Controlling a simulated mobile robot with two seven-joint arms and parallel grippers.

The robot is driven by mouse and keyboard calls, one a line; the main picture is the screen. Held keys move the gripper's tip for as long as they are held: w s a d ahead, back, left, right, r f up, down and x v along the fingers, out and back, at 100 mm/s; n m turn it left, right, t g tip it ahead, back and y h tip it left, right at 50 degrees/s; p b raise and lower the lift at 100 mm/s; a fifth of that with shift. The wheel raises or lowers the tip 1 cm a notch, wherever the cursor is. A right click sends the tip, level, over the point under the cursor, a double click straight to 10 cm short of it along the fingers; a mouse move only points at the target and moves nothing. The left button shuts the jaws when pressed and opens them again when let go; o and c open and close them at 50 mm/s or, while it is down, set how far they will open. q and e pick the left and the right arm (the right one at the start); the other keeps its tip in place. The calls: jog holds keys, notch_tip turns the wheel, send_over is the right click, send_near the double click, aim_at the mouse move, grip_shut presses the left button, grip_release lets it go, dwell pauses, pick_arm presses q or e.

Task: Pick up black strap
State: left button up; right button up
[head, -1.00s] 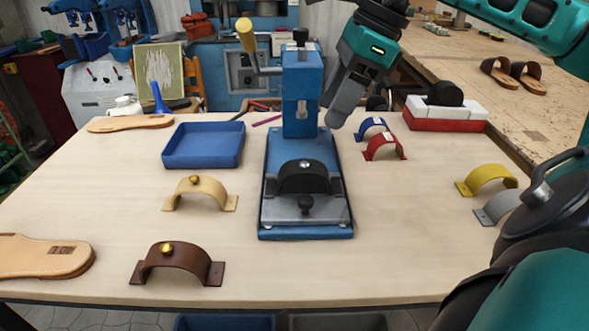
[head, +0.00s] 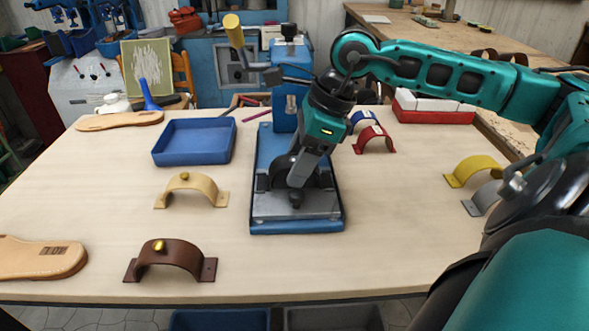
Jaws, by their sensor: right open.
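The black strap (head: 280,167) sits arched on the grey plate of the blue press (head: 262,224) in the middle of the table. My right gripper (head: 297,182) is directly over the strap, pointing down, and hides its right and middle part. The jaws are open, with the fingers at the strap's arch. I cannot tell whether they touch it. A dark knob stands on the plate in front of the strap. My left gripper is not in view.
A blue tray (head: 160,158), a tan strap (head: 193,183) and a brown strap (head: 172,253) lie left of the press. Red (head: 375,140) and blue straps lie behind right, yellow (head: 474,168) and grey straps far right. A red and white block (head: 435,112) stands behind. The table's front middle is clear.

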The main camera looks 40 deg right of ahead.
jog(key=shift+c, duration=0.4)
jog(key=c, duration=0.6)
jog(key=shift+r, duration=0.1)
jog(key=shift+c, duration=0.2)
